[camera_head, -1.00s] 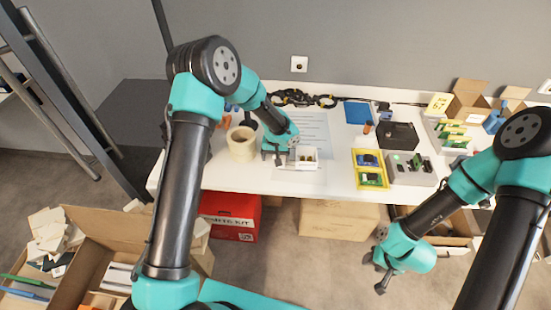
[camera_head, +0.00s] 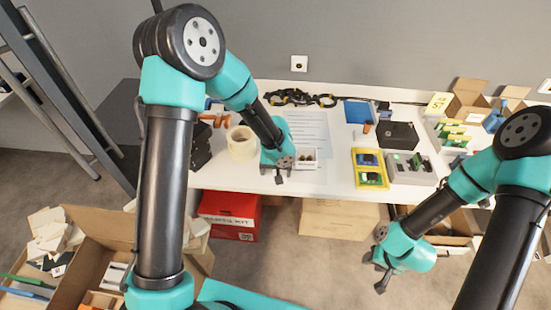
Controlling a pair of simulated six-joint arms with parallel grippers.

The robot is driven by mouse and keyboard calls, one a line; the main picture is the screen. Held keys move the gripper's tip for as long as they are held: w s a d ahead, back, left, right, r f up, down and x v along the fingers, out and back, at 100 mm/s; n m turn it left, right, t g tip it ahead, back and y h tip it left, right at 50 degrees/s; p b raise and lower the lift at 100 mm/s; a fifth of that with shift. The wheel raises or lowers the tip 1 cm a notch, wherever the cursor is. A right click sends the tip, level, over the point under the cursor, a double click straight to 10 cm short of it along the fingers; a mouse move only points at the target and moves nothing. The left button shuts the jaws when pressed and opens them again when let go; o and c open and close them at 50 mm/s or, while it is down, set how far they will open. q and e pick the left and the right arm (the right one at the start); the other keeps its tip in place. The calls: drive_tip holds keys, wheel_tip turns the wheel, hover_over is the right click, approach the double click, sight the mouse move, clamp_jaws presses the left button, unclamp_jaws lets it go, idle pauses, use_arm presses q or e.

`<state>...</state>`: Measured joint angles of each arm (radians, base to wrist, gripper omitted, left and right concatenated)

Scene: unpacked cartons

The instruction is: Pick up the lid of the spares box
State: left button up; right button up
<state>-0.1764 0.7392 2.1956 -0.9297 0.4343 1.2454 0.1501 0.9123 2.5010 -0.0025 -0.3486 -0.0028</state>
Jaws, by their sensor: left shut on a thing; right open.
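A small open white box (camera_head: 308,158) with dark items inside, which looks like the spares box, stands near the table's front edge. My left gripper (camera_head: 278,177) is just left of and in front of it, pointing down over the table edge. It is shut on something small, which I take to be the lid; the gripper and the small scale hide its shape. My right gripper (camera_head: 381,278) is open and empty, hanging low in front of the table, right of the cardboard box below.
A tape roll (camera_head: 242,143) stands left of my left gripper. A yellow tray (camera_head: 369,168) and a grey case (camera_head: 411,168) lie to the right. A black box (camera_head: 398,135) is behind them. A red box (camera_head: 230,215) and a cardboard box (camera_head: 339,219) sit under the table.

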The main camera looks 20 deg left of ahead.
use_arm(q)
drive_tip(key=shift+s+d+r, duration=0.1)
drive_tip(key=shift+s+d, duration=0.15)
drive_tip(key=shift+s, duration=0.65)
drive_tip(key=shift+s+d+r, duration=0.1)
drive_tip(key=shift+s+d, duration=0.2)
drive_tip(key=shift+s, duration=0.55)
drive_tip(key=shift+s+d+r, duration=0.1)
drive_tip(key=shift+s+d, duration=0.15)
drive_tip(key=shift+s, duration=0.65)
